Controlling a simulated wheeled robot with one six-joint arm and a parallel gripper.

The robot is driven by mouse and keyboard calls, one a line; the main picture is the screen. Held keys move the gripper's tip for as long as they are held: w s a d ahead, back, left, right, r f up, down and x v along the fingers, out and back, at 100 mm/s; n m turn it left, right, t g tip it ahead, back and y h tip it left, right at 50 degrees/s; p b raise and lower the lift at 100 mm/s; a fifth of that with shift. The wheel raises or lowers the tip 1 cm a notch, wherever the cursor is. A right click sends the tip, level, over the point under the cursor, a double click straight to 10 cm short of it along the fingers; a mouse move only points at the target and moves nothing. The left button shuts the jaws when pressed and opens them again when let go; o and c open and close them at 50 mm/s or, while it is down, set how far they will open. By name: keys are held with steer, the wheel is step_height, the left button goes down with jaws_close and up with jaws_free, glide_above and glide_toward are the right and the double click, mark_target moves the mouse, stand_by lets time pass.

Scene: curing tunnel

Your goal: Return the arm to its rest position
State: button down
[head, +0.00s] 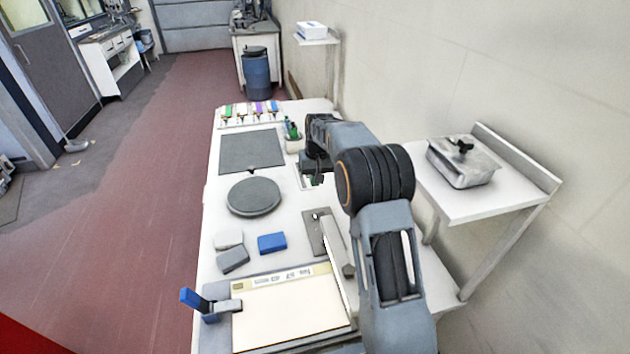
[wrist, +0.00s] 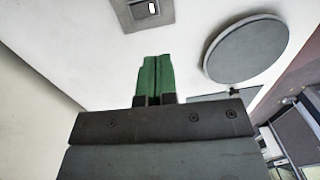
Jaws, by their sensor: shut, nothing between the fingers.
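My arm reaches out over the right side of the white bench (head: 213,215) in the head view. My gripper (head: 317,181) points down above the bench, between the round grey disc and the wall side. In the wrist view, the green fingers of my gripper (wrist: 155,78) are together, with nothing visible between them. The fingertips are partly hidden by the arm in the head view.
A round grey disc (head: 254,196), a dark square mat (head: 251,151), a blue block (head: 272,243) and a framed board (head: 290,310) are on the bench. A small cup (head: 293,145) stands near my gripper. A shelf with a lidded metal pan (head: 463,167) is at right.

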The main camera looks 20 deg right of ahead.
steer(key=s+a+r+t, duration=0.1)
steer(key=s+r, duration=0.3)
steer(key=s, duration=1.1)
steer(key=s+a+r+t+h, duration=0.1)
steer(key=s+r+t, duration=0.2)
steer(key=s, duration=1.1)
steer(key=shift+v, duration=0.8)
